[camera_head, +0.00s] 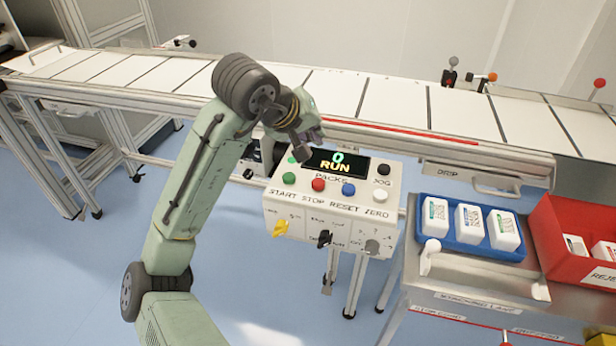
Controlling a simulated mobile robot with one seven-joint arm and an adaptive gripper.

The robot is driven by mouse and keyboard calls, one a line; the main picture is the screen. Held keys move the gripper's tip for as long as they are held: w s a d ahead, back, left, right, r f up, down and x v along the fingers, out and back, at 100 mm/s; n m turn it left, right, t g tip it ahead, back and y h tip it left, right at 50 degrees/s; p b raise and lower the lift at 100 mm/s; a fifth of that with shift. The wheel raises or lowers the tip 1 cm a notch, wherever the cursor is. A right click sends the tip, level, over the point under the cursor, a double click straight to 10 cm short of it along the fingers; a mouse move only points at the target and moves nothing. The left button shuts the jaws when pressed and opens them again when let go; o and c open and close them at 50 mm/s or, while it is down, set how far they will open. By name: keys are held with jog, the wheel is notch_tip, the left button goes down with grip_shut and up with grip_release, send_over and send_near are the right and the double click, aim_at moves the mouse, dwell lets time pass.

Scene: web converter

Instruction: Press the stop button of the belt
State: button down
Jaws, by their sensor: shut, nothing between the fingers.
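The control box (285,207) is mounted at the front of the belt and carries a row of buttons. The red stop button (318,184) sits above the word STOP, between the green start button (276,178) and the blue reset button (348,189). A display (336,163) above reads 0 and RUN. My gripper (312,140) is shut and empty. In the picture it is above the stop button, near the display's upper left edge. The gap between gripper and box cannot be told. The gripper hides part of the box's upper left.
The belt (390,101) runs behind the box. A white zero button (380,195) and black jog button (383,170) are at the right. Below are a yellow knob (280,228) and black switch (324,238). A blue tray (455,240) and red bin (560,262) stand right.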

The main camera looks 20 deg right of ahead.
jog(key=shift+f, duration=0.15)
jog(key=b, duration=0.7)
send_over(315, 181)
notch_tip(315, 181, down, 8)
jog(key=shift+r, duration=0.1)
jog(key=shift+f, duration=0.35)
dwell(0.9)
jog(key=shift+f+b, duration=0.3)
jog(key=shift+f, duration=0.1)
jog(key=shift+f+b, duration=0.3)
jog(key=shift+f, duration=0.35)
dwell(0.6)
jog(key=shift+r, duration=0.1)
jog(key=shift+r+p, duration=1)
jog(key=shift+p, duration=0.1)
